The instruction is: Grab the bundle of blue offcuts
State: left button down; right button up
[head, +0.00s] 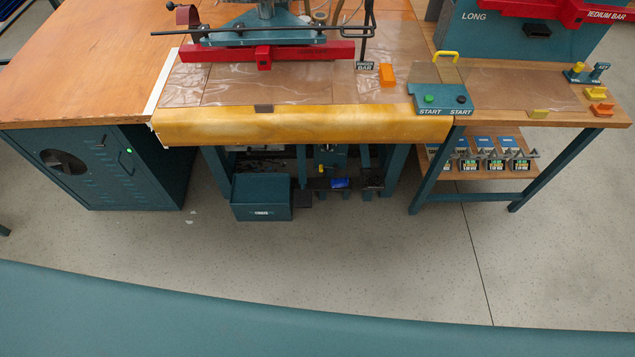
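A small bright blue item (340,184) is low under the workbench, among dark pedal-like parts. It is too small to tell whether it is the bundle of blue offcuts. No other thing in the head view clearly looks like such a bundle. Neither of my grippers is in view.
A teal bin (261,198) and a cabinet (110,165) stand below. A lower shelf (490,174) holds several small boxes. The grey floor (330,260) in front is clear.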

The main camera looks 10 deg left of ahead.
aim_at(339, 183)
jog(key=i+l+u, duration=0.15)
jog(key=u, duration=0.25)
jog(key=i+l+u, duration=0.15)
jog(key=l+u, duration=0.2)
jog(key=i+l+u, duration=0.1)
jog(key=l+u, duration=0.15)
jog(key=u, duration=0.15)
jog(key=i+l+u, duration=0.1)
jog(key=l, duration=0.45)
jog(key=i+l, duration=0.1)
jog(key=l, duration=0.4)
jog(key=i+l+u, duration=0.15)
jog(key=l, duration=0.4)
jog(key=k, duration=0.05)
